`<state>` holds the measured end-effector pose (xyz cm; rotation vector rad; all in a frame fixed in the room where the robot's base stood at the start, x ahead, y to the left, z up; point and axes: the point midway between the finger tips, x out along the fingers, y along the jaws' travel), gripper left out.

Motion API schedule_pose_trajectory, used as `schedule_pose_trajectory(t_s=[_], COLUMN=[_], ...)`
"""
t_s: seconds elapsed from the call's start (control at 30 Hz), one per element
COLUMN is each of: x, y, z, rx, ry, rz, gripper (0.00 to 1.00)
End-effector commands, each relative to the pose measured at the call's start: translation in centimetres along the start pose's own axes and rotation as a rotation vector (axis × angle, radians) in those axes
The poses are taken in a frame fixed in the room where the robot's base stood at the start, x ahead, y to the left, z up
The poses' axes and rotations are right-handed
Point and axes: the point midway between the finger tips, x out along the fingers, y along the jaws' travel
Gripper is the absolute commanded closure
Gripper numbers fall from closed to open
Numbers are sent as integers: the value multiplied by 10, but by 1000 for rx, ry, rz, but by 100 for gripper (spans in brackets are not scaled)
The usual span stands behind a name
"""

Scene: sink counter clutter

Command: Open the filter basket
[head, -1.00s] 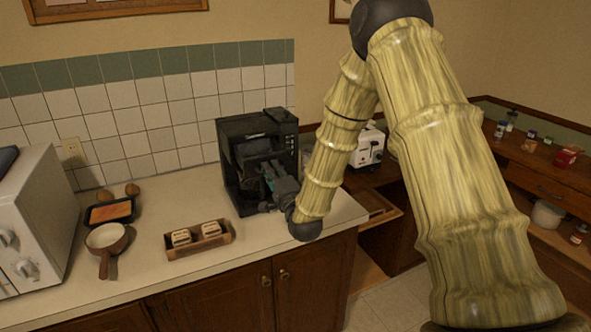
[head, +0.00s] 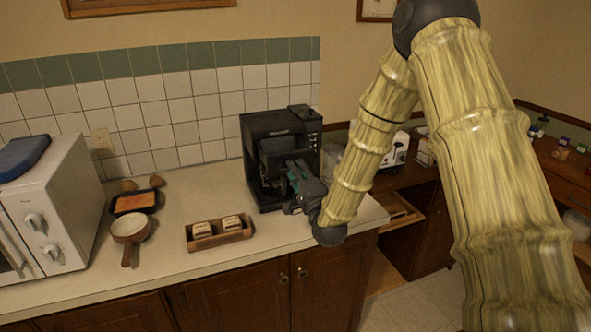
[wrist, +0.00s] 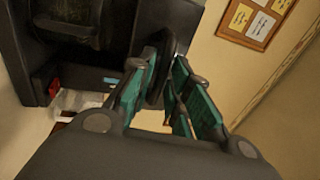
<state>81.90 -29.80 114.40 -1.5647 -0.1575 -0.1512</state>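The black coffee machine (head: 254,137) stands at the right end of the counter; its dark front also fills the upper left of the wrist view (wrist: 112,45). The filter basket is hard to make out against the black machine, and I cannot tell how far open it is. My gripper (head: 290,178) is at the machine's front, partly hiding it. In the wrist view, its teal-padded fingers (wrist: 167,85) stand apart. A dark, flat piece (wrist: 158,78) shows between them, perhaps part of the basket; I cannot tell whether they touch it.
A wooden tray (head: 218,242) with two pale items lies left of the machine. A pan (head: 129,229), an orange-filled dish (head: 134,201) and a white microwave (head: 66,220) are farther left. A white toaster (head: 399,150) stands behind my arm. The counter between tray and wall is clear.

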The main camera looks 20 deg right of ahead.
Motion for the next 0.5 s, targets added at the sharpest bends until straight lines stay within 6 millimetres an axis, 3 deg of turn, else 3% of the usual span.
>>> schedule_pose_trajectory(t_s=[0.5], x=[-88], y=[1], z=[0], rx=[2], ry=[0], rz=[3], gripper=[81])
